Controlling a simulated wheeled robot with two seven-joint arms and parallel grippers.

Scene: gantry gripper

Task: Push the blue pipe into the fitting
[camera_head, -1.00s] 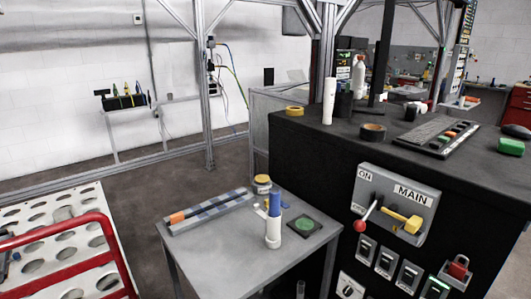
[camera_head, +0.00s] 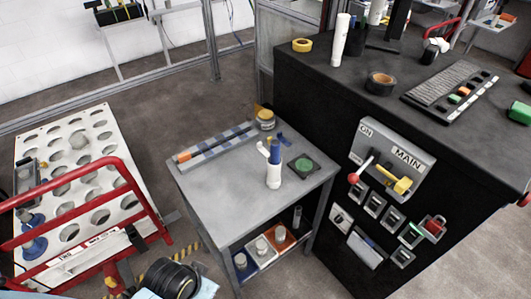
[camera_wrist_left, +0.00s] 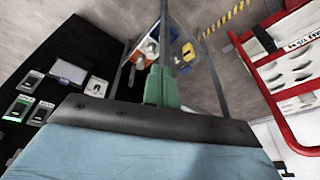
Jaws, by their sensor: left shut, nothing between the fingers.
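The blue pipe (camera_head: 274,155) stands upright in the top of the white fitting (camera_head: 274,176) on the small grey table (camera_head: 225,193). How deep the pipe sits cannot be told. In the left wrist view my left gripper (camera_wrist_left: 162,86) shows its green fingers shut together with nothing between them. It points toward the grey table frame and its lower shelf; the pipe and fitting cannot be made out there. My right gripper is in neither view.
A grey and blue bar with an orange end (camera_head: 184,157), a yellow-lidded jar (camera_head: 265,119) and a green round pad (camera_head: 304,165) share the tabletop. A black cabinet with a MAIN switch panel (camera_head: 395,165) stands right. A white rack with red rails (camera_head: 70,195) stands left.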

